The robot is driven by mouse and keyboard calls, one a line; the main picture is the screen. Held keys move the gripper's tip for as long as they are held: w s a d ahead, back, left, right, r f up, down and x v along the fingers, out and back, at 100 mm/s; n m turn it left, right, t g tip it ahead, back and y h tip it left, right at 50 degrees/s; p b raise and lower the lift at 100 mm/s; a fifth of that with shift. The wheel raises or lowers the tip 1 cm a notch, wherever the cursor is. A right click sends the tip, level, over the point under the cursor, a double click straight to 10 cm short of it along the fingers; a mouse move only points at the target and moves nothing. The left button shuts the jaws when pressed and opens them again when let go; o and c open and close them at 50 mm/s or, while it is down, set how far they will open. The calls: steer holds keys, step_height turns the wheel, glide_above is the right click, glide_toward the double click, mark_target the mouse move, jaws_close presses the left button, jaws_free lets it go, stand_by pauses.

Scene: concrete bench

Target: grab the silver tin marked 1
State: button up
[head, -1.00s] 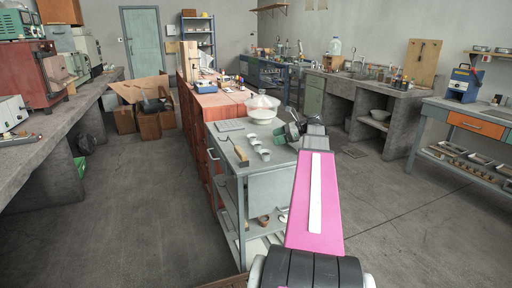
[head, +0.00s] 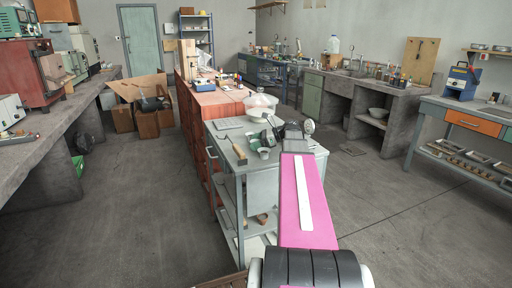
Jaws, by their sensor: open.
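Small silver tins stand on the grey bench top in the head view. One tin (head: 264,153) shows at the near side of my gripper; the others are largely hidden behind the gripper. No number can be read on any tin at this size, so I cannot tell which is marked 1. My gripper (head: 262,141) is over the tins, at the end of my pink arm link. It is open, and nothing is seen held. Whether its fingers are around or beside a tin cannot be told.
A wooden-handled tool (head: 239,151) lies left of the tins, near the bench's left edge. A flat grey keypad-like item (head: 229,124) lies behind it. A whitish translucent bowl (head: 260,106) stands behind the gripper. The grey bench top (head: 222,138) is bare in places at left.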

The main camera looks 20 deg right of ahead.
steer(key=c, duration=1)
steer(key=shift+r, duration=0.15)
